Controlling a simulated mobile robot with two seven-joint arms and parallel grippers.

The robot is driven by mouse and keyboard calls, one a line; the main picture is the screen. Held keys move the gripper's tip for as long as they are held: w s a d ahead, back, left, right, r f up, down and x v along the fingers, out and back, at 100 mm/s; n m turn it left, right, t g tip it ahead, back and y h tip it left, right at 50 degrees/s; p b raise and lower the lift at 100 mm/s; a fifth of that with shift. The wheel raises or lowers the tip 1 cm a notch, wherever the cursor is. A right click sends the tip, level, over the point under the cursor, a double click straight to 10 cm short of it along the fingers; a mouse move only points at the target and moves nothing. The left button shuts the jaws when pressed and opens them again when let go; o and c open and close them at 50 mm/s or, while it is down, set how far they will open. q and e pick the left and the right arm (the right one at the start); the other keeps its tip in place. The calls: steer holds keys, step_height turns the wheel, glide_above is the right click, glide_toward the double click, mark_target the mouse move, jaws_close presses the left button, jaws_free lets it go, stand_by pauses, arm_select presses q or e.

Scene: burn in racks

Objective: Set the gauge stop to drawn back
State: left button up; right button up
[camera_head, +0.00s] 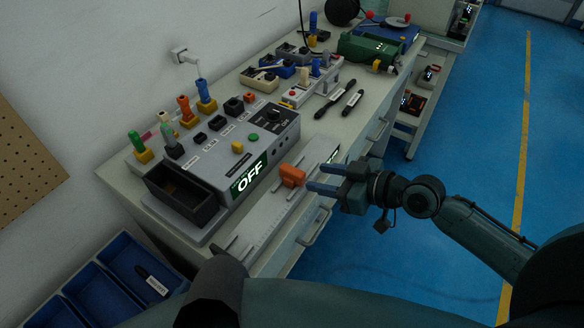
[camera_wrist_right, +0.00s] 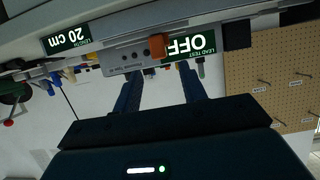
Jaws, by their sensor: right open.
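The gauge stop looks to be the orange block (camera_head: 292,175) on the pale gauge rail (camera_head: 262,217) along the bench's front edge. It also shows in the right wrist view (camera_wrist_right: 158,46), between the "20 cm" display (camera_wrist_right: 68,40) and the "OFF" display (camera_wrist_right: 190,45). My right gripper (camera_head: 316,178) is just to the right of the block, its fingers pointing at it. In the wrist view its two fingers (camera_wrist_right: 161,85) are apart, with nothing between them. Whether a finger touches the block is unclear. My left gripper is not seen.
A grey test box with an "OFF" display (camera_head: 250,178) and an open dark tray (camera_head: 180,196) stands behind the rail. Two black pen-like tools (camera_head: 342,100) lie farther back on the bench. Blue bins (camera_head: 110,277) are at lower left. The blue floor at right is open.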

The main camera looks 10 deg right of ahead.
mark_target(301, 174)
steer(key=x, duration=0.8)
steer(key=shift+w+a+f+p, duration=0.2)
steer(key=shift+w+a+p, duration=0.05)
steer(key=shift+w+p, duration=0.05)
steer(key=shift+c, duration=0.5)
jaws_close()
